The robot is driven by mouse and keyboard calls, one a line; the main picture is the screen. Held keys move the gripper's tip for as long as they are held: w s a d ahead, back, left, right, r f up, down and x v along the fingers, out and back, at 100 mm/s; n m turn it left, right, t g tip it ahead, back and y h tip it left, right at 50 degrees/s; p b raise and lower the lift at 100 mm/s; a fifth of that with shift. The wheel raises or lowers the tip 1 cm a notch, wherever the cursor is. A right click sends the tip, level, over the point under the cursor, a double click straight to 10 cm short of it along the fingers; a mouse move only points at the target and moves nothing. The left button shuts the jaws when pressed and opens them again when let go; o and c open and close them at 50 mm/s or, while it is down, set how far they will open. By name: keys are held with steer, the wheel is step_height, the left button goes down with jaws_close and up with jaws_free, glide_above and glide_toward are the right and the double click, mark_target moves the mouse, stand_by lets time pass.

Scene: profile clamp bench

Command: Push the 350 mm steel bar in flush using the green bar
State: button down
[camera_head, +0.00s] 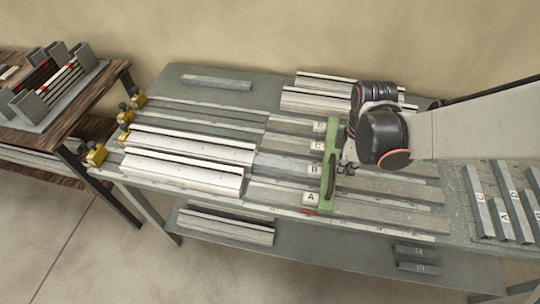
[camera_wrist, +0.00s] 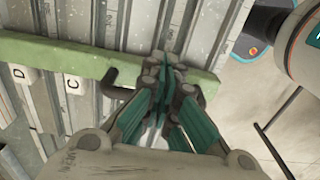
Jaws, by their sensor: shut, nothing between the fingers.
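The green bar (camera_head: 327,180) lies across the lanes of the bench, beside the white labels D, C, B and A. In the wrist view the green bar (camera_wrist: 50,53) carries a dark bent handle (camera_wrist: 122,78). My gripper (camera_wrist: 166,75) is shut and empty, its fingertips at the green bar beside the handle; I cannot tell whether they touch. In the head view my gripper (camera_head: 346,170) is at the bar's right side, partly hidden by my wrist. A grey bar (camera_head: 285,165), perhaps the steel bar, lies in a lane left of the green bar; its length cannot be read.
Pale profiles (camera_head: 185,170) lie in the left lanes, with yellow clamps (camera_head: 96,153) at their ends. More profiles (camera_head: 225,225) lie on the shelf below. A wooden table (camera_head: 85,105) with a rack stands at left.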

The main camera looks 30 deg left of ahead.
steer(key=s+a+b, duration=0.1)
steer(key=s+a, duration=0.3)
steer(key=a, duration=1)
steer(key=shift+s+a, duration=0.15)
steer(key=shift+a, duration=0.25)
stand_by(0.6)
steer(key=shift+s+a, duration=0.1)
steer(key=shift+a, duration=0.45)
stand_by(0.5)
step_height(320, 180, up, 7)
steer(key=d+p, duration=0.1)
steer(key=p, duration=0.3)
steer(key=shift+w+d, duration=0.2)
steer(key=shift+d, duration=0.05)
stand_by(0.7)
